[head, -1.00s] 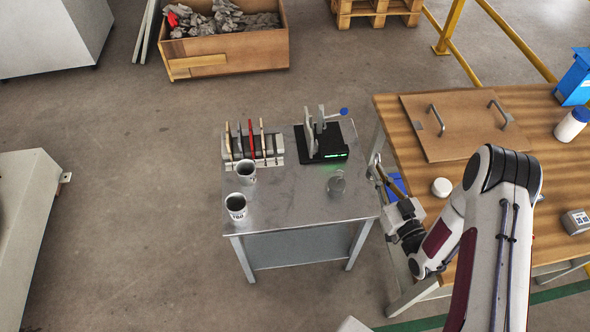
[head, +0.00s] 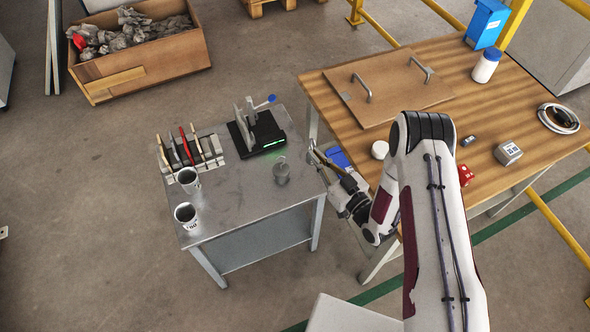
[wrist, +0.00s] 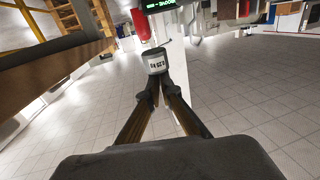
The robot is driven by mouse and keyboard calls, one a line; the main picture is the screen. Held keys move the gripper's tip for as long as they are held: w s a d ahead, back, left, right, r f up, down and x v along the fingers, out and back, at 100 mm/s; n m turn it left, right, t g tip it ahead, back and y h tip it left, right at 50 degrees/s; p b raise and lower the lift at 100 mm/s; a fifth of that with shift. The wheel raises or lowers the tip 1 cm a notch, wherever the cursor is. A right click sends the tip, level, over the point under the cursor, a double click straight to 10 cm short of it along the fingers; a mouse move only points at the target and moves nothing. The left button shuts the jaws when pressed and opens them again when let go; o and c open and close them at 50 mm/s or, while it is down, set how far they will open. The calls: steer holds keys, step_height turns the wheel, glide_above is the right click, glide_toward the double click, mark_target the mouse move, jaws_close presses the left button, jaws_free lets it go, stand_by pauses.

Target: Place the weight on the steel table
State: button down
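The weight, a small grey cylinder with a hook on top (head: 281,172), stands upright on the steel table (head: 250,200), near its right side and in front of a black device with a green display. My gripper (head: 316,152) is at the table's right edge, to the right of the weight and apart from it in the head view. In the wrist view my gripper's two brown fingers (wrist: 158,84) converge. A grey, labelled, rounded thing (wrist: 156,60) shows at their tips. I cannot tell whether the fingers touch it.
The black device (head: 256,135), a tile rack (head: 190,152) and two mugs (head: 188,180) (head: 187,216) stand on the steel table. The wooden table (head: 345,110) is close on the right, with a white round thing (head: 380,150) near my arm. The steel table's front middle is clear.

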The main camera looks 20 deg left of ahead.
steer(key=shift+f, duration=2.75)
steer(key=shift+f, duration=0.1)
steer(key=shift+f, duration=2)
steer(key=shift+f, duration=0.15)
steer(key=c, duration=2.3)
jaws_free()
